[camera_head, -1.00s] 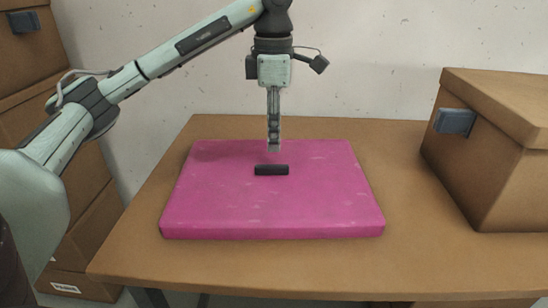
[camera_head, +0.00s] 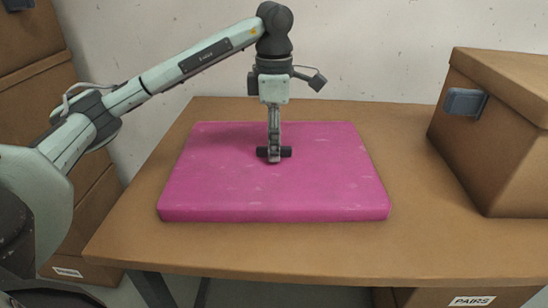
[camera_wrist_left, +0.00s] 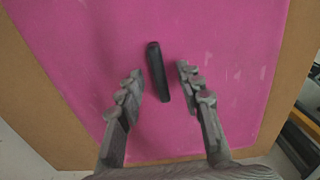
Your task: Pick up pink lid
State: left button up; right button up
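The pink lid (camera_head: 235,195) lies flat on the brown table, with a short black handle (camera_head: 287,152) in its middle. In the left wrist view the pink lid (camera_wrist_left: 225,50) fills most of the picture. My left gripper (camera_head: 274,157) points straight down at the handle. In the left wrist view its two fingers (camera_wrist_left: 160,85) are apart, one on each side of the black handle (camera_wrist_left: 157,72), with a gap on both sides. The gripper is open and empty. My right gripper is in neither view.
The table (camera_head: 230,262) has bare room in front of the lid and to its right. A brown box (camera_head: 500,140) with a grey handle stands at the right. More boxes (camera_head: 35,60) are stacked at the left. A pale wall (camera_head: 380,50) is behind.

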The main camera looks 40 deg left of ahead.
pick_arm(q)
jog(key=shift+c, duration=0.5)
grip_shut()
